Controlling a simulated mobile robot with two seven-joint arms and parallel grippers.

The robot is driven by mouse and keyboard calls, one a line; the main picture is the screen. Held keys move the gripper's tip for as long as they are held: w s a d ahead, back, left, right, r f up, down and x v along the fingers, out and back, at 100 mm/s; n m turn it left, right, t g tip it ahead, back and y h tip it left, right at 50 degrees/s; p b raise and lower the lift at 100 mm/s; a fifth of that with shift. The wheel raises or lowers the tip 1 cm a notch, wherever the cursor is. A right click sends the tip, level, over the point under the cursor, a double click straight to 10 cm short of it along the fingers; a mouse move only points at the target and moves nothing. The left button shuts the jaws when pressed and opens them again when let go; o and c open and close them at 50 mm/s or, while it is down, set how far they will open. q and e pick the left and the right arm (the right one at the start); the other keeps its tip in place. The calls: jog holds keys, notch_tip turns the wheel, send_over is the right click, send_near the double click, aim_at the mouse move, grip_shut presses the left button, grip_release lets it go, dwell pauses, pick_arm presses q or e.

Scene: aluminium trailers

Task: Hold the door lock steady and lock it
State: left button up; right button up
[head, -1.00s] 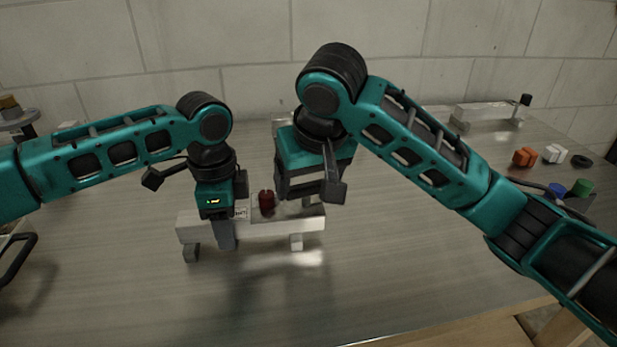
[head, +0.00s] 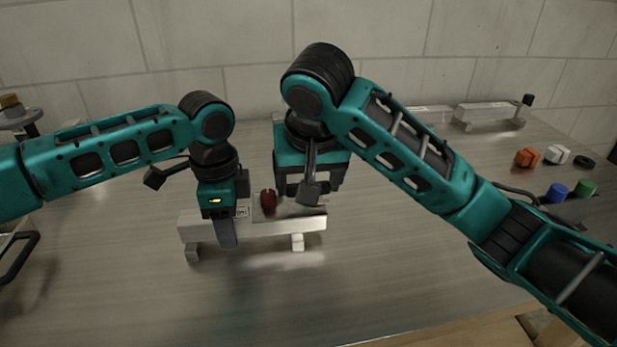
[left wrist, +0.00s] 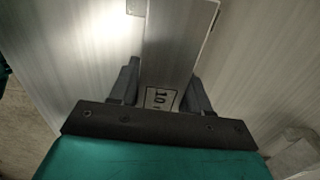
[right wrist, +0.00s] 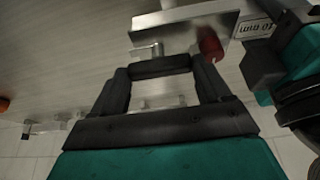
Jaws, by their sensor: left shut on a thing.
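The door lock is a pale metal bar on short feet (head: 270,231), with a red knob (head: 268,199) upright near its middle. My left gripper (head: 228,236) is shut on the left end of the bar; in the left wrist view its dark fingers flank the bar beside a printed label (left wrist: 161,98). My right gripper (head: 306,192) is over the bar's right part. In the right wrist view its fingers stand apart at either side of a black cylindrical piece (right wrist: 160,66); whether they clamp it is unclear. A bent metal pin (right wrist: 150,50) shows beside the bar.
A similar pale lock with a black knob (head: 490,113) stands at the back right. Orange (head: 527,157), white (head: 557,154), blue (head: 557,193) and green (head: 585,189) pieces lie at the right. The wall closes the back. The table front is clear.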

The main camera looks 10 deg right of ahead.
jog(key=o, duration=0.4)
jog(key=shift+r, duration=0.1)
jog(key=shift+s+r, duration=0.15)
jog(key=shift+r, duration=0.4)
jog(key=v, duration=1)
jog(key=shift+s+r, duration=0.3)
pick_arm(q)
jog(key=o, duration=1.4)
